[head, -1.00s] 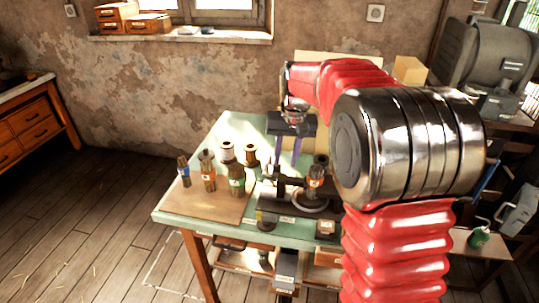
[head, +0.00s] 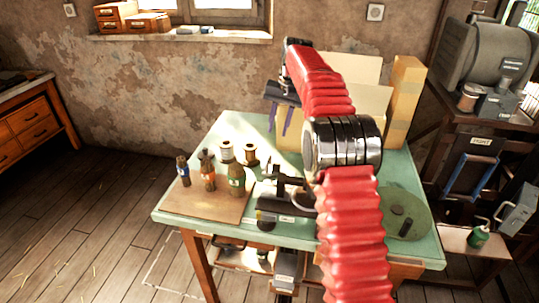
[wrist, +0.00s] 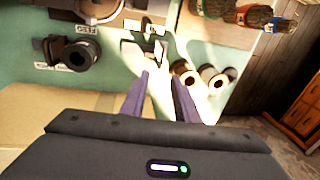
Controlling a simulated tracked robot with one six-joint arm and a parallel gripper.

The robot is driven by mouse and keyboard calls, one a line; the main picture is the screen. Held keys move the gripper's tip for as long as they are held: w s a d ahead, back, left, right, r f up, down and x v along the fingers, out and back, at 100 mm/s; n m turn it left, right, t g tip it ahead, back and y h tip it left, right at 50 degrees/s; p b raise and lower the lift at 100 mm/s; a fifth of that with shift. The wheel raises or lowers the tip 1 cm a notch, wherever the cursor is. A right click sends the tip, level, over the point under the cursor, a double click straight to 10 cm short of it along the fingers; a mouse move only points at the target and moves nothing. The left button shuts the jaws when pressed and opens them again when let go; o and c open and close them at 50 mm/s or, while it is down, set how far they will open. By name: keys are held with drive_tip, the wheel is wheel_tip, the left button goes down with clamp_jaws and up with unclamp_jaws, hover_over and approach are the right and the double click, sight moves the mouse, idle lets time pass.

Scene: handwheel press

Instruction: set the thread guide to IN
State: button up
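My gripper (head: 281,128) is raised over the back part of the green table in the head view. In the wrist view its two purple fingers (wrist: 160,77) are apart with nothing between them. Beyond the fingertips is a small dark fitting with arms (wrist: 146,46), with white labels by it; it may be the thread guide, but I cannot tell its setting. It stands apart from the fingers. A dark round part (wrist: 78,55) with labels lies left of it. In the head view the dark machine (head: 283,205) is partly hidden by my red arm.
A tall tan box (head: 404,100) stands at the back right. A green disc (head: 408,214) lies at the right.

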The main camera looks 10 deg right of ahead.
sight(268, 159)
drive_tip(key=shift+s+a+r+m, duration=0.15)
drive_tip(key=shift+s+r, duration=0.1)
drive_tip(key=shift+r, duration=0.35)
drive_tip(key=shift+s+a+r+m, duration=0.15)
drive_tip(key=shift+s+r, duration=0.1)
drive_tip(key=shift+r, duration=0.35)
drive_tip(key=shift+f, duration=0.15)
drive_tip(key=f, duration=0.4)
drive_tip(key=a+f, duration=0.1)
drive_tip(key=f, duration=0.4)
drive_tip(key=w+a+f, duration=0.1)
drive_tip(key=f, duration=0.3)
drive_tip(key=shift+w+a+f, duration=0.1)
drive_tip(key=shift+a+f, duration=0.05)
drive_tip(key=shift+a, duration=0.05)
drive_tip(key=shift+c, duration=0.3)
clamp_jaws()
